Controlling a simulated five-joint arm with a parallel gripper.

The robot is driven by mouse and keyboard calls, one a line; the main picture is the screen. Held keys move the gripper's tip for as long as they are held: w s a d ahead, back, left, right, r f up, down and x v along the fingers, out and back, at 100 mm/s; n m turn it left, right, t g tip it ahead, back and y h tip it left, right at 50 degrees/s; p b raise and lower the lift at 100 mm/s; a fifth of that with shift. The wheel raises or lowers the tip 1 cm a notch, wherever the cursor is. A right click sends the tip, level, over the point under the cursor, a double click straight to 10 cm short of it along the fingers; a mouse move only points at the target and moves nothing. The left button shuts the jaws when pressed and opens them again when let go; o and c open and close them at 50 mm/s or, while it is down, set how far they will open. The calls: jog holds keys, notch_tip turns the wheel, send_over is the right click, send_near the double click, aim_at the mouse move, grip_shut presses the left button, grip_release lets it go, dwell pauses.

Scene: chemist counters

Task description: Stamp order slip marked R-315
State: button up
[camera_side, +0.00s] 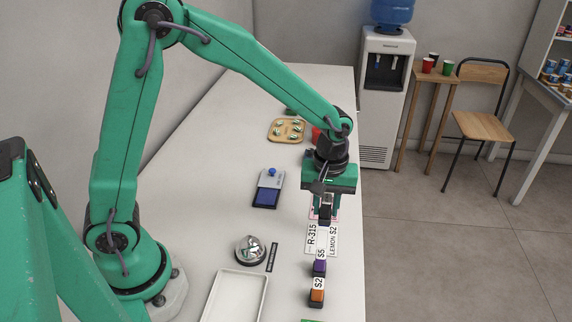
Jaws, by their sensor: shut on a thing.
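The order slip (320,244) lies on the white counter and reads R-315 and LEMON S2. My gripper (325,206) points down over the slip's far end. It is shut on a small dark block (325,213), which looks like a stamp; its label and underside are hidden. I cannot tell whether it touches the slip. Some pink shows at the slip's far edge beside the fingers. A purple-topped block marked S5 (320,267) and an orange-topped block marked S2 (317,297) stand in a row nearer the camera.
A blue ink pad (267,196) lies left of my gripper. A silver bell (250,250) and white tray (236,296) are at the near left. A wooden board with small items (287,130) and a red object (317,134) lie farther back. The counter's right edge is close to the slip.

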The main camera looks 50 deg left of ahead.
aim_at(324, 222)
jog(key=shift+f, duration=2.85)
jog(key=shift+f, duration=0.5)
jog(key=shift+r, duration=0.1)
jog(key=shift+r, duration=3.45)
